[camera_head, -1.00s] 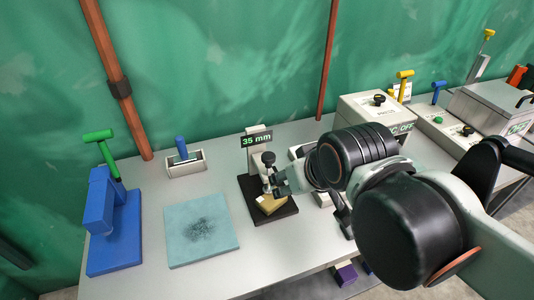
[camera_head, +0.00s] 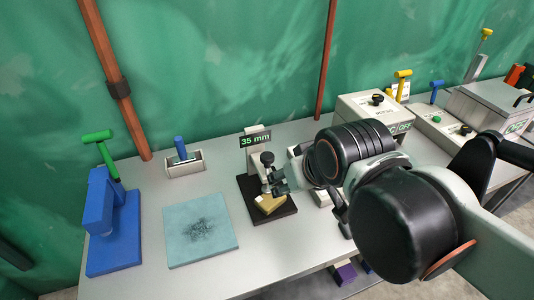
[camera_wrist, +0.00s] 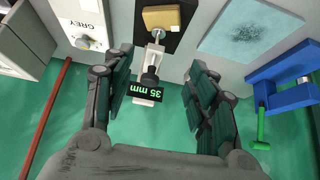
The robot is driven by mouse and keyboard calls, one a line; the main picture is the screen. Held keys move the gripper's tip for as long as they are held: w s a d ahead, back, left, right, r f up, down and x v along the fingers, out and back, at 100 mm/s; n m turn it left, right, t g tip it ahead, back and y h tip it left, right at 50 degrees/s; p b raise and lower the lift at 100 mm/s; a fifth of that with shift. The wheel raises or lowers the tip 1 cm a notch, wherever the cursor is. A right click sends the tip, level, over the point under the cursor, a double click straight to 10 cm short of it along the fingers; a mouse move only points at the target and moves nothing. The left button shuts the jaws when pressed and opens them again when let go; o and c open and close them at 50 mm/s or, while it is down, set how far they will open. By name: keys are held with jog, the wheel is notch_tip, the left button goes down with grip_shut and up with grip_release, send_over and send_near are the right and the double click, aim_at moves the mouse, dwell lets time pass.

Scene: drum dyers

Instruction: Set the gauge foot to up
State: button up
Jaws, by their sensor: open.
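The gauge (camera_head: 254,160) stands on the table with a black base, a pale column and a display reading 35 mm. Its black knob (camera_head: 267,158) sits on the foot's stem. The foot (camera_wrist: 157,36) is low, over a tan block (camera_head: 271,204) on the base; I cannot tell whether they touch. My gripper (camera_head: 279,180) is beside the gauge, just right of the stem. In the wrist view my gripper (camera_wrist: 160,68) is open, with the knob (camera_wrist: 150,77) between its spread fingers and nothing held.
Left of the gauge lie a teal pad (camera_head: 201,230), a small box with a blue handle (camera_head: 181,148) and a blue stand with a green lever (camera_head: 108,150). A grey box with a black knob (camera_head: 377,99) stands right. A green wall (camera_head: 220,60) is behind.

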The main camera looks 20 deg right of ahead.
jog(key=w+r+n+g+p, duration=0.3)
jog(key=w+r+p, duration=0.3)
jog(key=r+p, duration=0.1)
jog(key=r+n+g+p, duration=0.2)
jog(key=n+g+p, duration=0.3)
jog(key=p, duration=0.6)
send_over(267, 156)
jog(key=t, duration=0.1)
jog(key=shift+n, duration=0.4)
notch_tip(267, 156, down, 14)
jog(key=shift+f+b, duration=0.15)
jog(key=shift+b, duration=0.5)
